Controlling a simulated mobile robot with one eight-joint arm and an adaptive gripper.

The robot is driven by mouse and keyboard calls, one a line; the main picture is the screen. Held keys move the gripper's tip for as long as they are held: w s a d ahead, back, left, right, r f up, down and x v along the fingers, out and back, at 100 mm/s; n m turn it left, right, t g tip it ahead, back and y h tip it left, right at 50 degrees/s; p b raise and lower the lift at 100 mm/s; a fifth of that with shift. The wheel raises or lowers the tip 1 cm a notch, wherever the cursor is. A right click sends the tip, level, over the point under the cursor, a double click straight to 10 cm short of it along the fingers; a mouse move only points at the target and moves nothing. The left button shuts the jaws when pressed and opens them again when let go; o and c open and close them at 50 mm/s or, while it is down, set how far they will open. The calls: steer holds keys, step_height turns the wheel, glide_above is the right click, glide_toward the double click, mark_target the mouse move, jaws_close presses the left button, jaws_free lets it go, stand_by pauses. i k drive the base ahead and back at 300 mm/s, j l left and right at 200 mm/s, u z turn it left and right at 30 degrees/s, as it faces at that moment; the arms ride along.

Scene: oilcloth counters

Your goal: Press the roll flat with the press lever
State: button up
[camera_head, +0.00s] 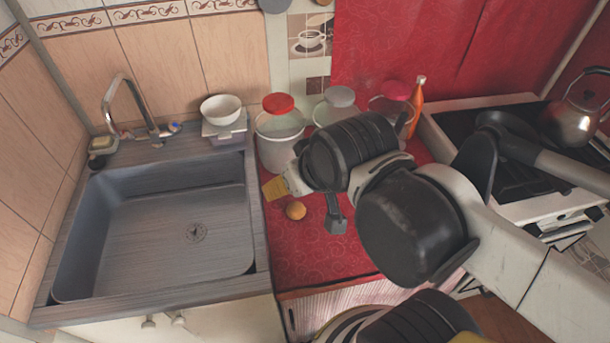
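A small round tan roll (296,211) lies on the red oilcloth, left of the middle of the counter. My gripper (292,181) is at the end of the arm that reaches in from the right, just above and behind the roll in the picture. A yellow flat piece (274,188) shows at its left end. A dark grey block on a short stem (336,222) shows to the right of the roll; I cannot tell whether it is the press lever or part of my gripper. The fingertips are not clear, and my arm hides part of the counter.
A grey sink (150,225) with a tap fills the left. Canisters with red (280,140) and grey (340,97) lids stand behind my gripper. An orange bottle (416,105), a stove (525,205) and a kettle (571,122) are at the right. Oilcloth in front of the roll is clear.

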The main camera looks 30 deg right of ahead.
mark_target(403, 117)
steer(key=z, duration=1.35)
